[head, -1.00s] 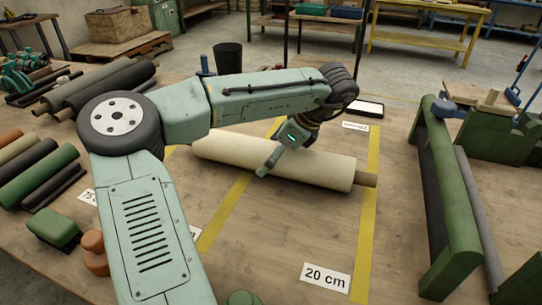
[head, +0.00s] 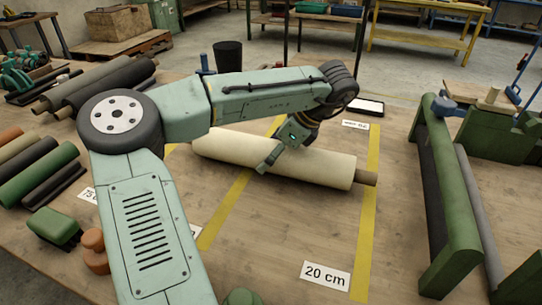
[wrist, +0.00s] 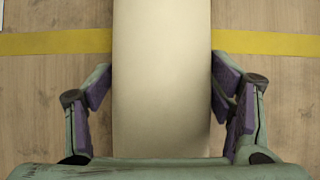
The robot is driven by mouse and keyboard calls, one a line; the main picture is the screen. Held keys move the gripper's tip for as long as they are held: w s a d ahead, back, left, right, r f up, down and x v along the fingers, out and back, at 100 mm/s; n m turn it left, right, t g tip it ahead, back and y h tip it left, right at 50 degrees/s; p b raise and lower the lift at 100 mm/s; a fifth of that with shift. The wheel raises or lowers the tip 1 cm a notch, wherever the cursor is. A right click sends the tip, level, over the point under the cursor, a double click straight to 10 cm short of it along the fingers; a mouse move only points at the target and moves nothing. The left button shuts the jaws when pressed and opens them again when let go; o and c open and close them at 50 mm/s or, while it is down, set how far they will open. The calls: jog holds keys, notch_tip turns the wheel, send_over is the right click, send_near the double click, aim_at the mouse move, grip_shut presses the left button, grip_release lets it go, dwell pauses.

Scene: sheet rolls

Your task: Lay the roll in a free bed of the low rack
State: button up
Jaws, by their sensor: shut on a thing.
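A cream roll (head: 325,167) with a brown core end lies on the wooden table, slanting across yellow tape lines. My gripper (head: 270,163) is at the middle of this roll. In the wrist view, the roll (wrist: 161,80) runs between the two finger pads of my gripper (wrist: 161,90), which are shut on its sides. A long green frame (head: 455,200) stands at the right, with a dark inner face and a grey bar beside it. I cannot tell for certain that it is the low rack; no free bed is clearly seen.
Dark rolls (head: 100,85) lie at the back left, and a green roll (head: 40,180) with others at the left edge. A green block (head: 55,227) sits at the front left. Table between the cream roll and the green frame is clear, with a "20 cm" label (head: 326,276).

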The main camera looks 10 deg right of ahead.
jog(key=c, duration=0.7)
jog(key=shift+r, duration=0.1)
jog(key=shift+c, duration=0.2)
jog(key=shift+w+r, duration=0.1)
jog(key=shift+r, duration=0.05)
